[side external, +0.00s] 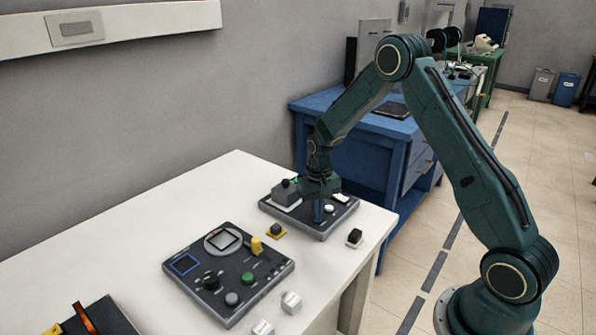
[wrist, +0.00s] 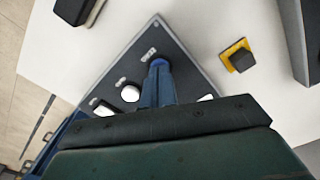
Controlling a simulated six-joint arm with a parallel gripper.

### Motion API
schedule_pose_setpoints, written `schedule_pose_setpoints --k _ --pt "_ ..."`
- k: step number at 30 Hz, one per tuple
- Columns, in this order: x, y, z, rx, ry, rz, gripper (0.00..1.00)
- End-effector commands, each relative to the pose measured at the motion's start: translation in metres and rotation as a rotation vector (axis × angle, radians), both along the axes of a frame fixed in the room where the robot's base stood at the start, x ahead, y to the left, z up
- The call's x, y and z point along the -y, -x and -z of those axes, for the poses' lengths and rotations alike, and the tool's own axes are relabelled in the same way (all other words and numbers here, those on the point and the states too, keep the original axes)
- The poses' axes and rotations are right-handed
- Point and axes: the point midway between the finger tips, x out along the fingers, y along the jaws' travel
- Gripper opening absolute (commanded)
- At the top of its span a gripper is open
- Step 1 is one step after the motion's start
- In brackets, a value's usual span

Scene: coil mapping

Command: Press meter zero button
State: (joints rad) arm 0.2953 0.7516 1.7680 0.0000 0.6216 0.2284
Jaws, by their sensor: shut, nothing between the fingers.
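A dark panel (side external: 332,217) lies on the white table at its far right end; it also shows in the wrist view (wrist: 187,52). It bears a round white button (side external: 329,209), which also shows in the wrist view (wrist: 130,93), and a white rectangular piece (side external: 341,198). Small labels sit beside the controls, too small to read. My gripper (side external: 318,218) points down at this panel with its blue fingers shut and empty. In the wrist view the fingertips (wrist: 159,64) are at a label beside the white button and hide what lies under them. I cannot tell whether they touch.
A grey box (side external: 286,193) stands on the panel's left part. A black block on a yellow base (side external: 277,231) and a black-topped white block (side external: 354,238) lie close by. A larger control panel (side external: 226,276) with knobs is nearer. Bare table (side external: 150,222) lies to the left.

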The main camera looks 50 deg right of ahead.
Motion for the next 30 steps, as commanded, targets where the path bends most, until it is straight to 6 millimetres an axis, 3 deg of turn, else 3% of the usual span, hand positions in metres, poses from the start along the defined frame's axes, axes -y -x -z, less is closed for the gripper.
schedule_pose_setpoints --k 30 --pt "0.000 0.000 -0.061 0.001 0.000 0.000 0.00"
